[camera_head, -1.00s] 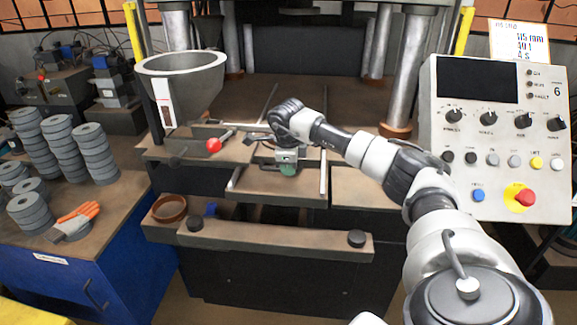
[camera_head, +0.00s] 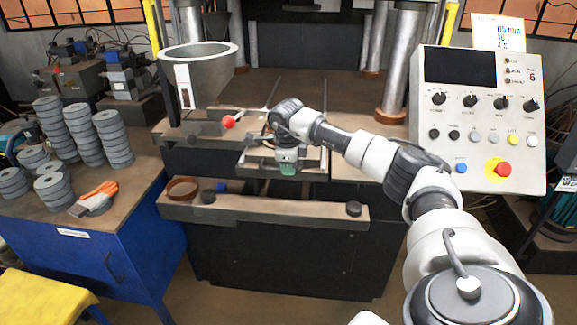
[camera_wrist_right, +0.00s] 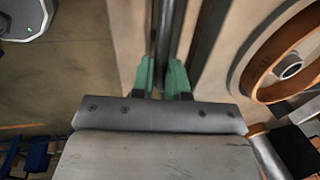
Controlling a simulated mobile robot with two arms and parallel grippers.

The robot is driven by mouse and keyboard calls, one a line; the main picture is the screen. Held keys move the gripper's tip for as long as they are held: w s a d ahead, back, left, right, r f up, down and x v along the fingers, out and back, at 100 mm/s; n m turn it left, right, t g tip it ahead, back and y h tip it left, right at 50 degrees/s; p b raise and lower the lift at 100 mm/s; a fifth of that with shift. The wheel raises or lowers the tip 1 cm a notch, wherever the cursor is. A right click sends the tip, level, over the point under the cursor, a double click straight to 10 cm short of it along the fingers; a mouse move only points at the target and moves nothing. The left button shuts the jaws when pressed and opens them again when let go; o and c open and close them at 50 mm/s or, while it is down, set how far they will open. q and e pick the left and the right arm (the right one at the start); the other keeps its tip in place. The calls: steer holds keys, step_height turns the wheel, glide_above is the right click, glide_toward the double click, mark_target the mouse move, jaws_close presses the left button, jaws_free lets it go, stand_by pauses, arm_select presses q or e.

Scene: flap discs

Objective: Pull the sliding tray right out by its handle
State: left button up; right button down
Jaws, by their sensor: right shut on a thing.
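The sliding tray (camera_head: 250,168) is a flat plate with a light front edge, set low in the middle of the press front. My right gripper (camera_head: 287,168) points down at the tray's front edge and hides part of it. In the right wrist view, its green fingertips (camera_wrist_right: 164,78) are shut on a dark bar, the tray handle (camera_wrist_right: 166,35), which runs between them. The handle is hidden behind the gripper in the head view. My left gripper is not in view.
A grey hopper (camera_head: 205,85) stands left, a control panel (camera_head: 480,120) right. Stacked discs (camera_head: 115,140) and an orange-handled tool (camera_head: 96,197) are on the blue bench.

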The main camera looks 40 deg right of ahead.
steer(key=c, duration=1.1)
jaws_free()
steer(key=shift+a+r, duration=0.1)
steer(key=shift+r, duration=0.1)
steer(key=shift+r, duration=0.3)
steer(key=r, duration=0.3)
steer(key=s+a+r+b, duration=0.1)
steer(key=r, duration=0.2)
steer(key=r+b, duration=0.1)
steer(key=r, duration=0.2)
steer(key=shift+s+a+r, duration=0.2)
steer(key=shift+a+r, duration=0.15)
steer(key=shift+r, duration=0.05)
